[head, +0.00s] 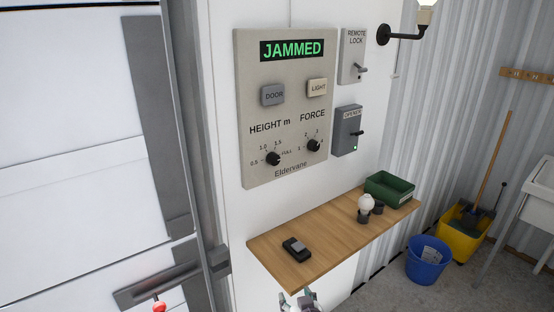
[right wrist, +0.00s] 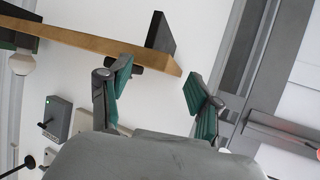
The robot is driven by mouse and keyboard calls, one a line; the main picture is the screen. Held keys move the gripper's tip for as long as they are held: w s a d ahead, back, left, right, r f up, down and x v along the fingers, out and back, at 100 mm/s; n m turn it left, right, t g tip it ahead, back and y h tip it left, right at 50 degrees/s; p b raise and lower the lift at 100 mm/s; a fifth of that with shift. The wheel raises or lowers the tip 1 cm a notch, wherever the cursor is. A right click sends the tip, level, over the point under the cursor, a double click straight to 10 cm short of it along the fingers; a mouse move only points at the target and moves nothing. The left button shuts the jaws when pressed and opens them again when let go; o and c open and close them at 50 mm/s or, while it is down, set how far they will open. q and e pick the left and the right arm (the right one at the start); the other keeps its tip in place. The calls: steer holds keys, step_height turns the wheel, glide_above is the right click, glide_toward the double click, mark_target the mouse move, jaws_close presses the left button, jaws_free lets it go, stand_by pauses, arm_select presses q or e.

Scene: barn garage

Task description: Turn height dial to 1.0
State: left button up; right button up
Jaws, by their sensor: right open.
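The height dial (head: 273,158) is a small black knob at the lower left of a beige wall panel (head: 251,93). Marks 0.5, 1.0, 1.5 and FULL surround it; its pointer is too small to read. The panel's display (head: 292,50) reads JAMMED in green. My right gripper (head: 299,297) shows at the bottom edge of the head view, below the shelf and well apart from the dial. In the right wrist view, its green-padded fingers (right wrist: 158,85) are spread with nothing between them. My left gripper is not in view.
A wooden shelf (head: 337,240) juts out below the panel, holding a black device (head: 296,249), a bulb (head: 365,203) and a green tray (head: 389,188). The force dial (head: 313,145) sits right of the height dial. An opener box (head: 346,130) and a remote lock switch (head: 354,57) are further right.

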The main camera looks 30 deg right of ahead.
steer(key=w+d+r+m+t+h, duration=0.1)
steer(key=w+d+r+t, duration=0.2)
steer(key=r, duration=0.5)
steer(key=w+d+r+m+t+h, duration=0.1)
steer(key=w+d+r+t, duration=0.2)
steer(key=r, duration=0.4)
steer(key=n+t+y, duration=0.2)
steer(key=t+y, duration=0.2)
glide_toward(276, 161)
steer(key=p+x, duration=0.3)
steer(key=x, duration=0.6)
steer(key=shift+w, duration=0.1)
steer(key=c, duration=1.1)
